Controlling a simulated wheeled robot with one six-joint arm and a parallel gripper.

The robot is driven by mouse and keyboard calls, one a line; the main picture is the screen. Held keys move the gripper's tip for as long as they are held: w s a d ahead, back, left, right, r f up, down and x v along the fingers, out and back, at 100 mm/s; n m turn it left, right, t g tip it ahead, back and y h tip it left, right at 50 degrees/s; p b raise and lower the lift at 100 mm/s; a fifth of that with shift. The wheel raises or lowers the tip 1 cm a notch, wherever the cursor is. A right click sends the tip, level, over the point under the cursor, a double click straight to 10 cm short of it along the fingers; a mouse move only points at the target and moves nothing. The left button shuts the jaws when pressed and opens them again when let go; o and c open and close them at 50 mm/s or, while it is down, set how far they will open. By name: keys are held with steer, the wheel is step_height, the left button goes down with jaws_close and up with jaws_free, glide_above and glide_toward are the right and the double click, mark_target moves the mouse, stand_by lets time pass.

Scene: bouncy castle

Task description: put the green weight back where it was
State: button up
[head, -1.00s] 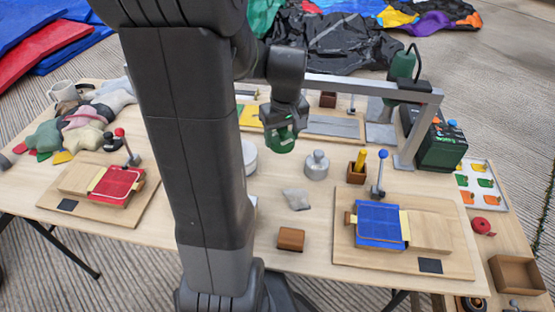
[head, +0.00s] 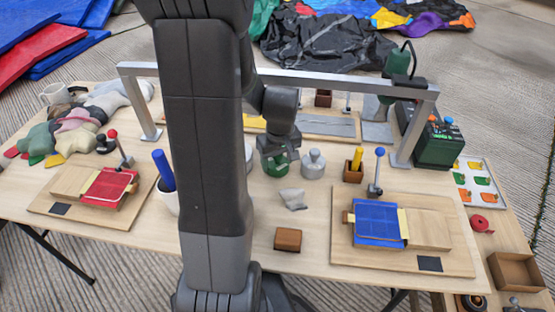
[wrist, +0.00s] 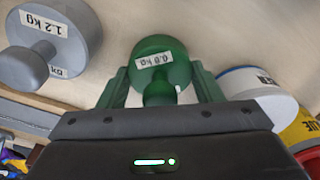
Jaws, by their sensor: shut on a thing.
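The green weight (head: 276,165) is between the fingers of my gripper (head: 279,148), just left of the grey weight (head: 313,165) on the table. In the wrist view the green weight (wrist: 163,62) has a white label and its knob points toward my palm. The two fingers of my gripper (wrist: 160,88) are on either side of it, shut on it. The grey weight (wrist: 45,40), labelled 1.2 kg, stands to its left there. I cannot tell whether the green weight's base touches the table.
A white tub (wrist: 258,85) is close on the right in the wrist view. A metal frame (head: 290,78) spans the table behind. A grey crumpled piece (head: 293,199), a brown block (head: 288,239) and a blue-topped board (head: 378,223) lie in front.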

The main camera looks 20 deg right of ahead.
steer(key=shift+f, duration=0.15)
steer(key=o, duration=1.7)
steer(key=shift+o, duration=0.2)
steer(key=shift+s+r+p, duration=0.2)
steer(key=shift+r+p, duration=0.1)
steer(key=shift+r, duration=1.65)
steer(key=shift+s+r+p, duration=0.2)
steer(key=shift+r+p, duration=0.05)
steer(key=shift+r, duration=1.7)
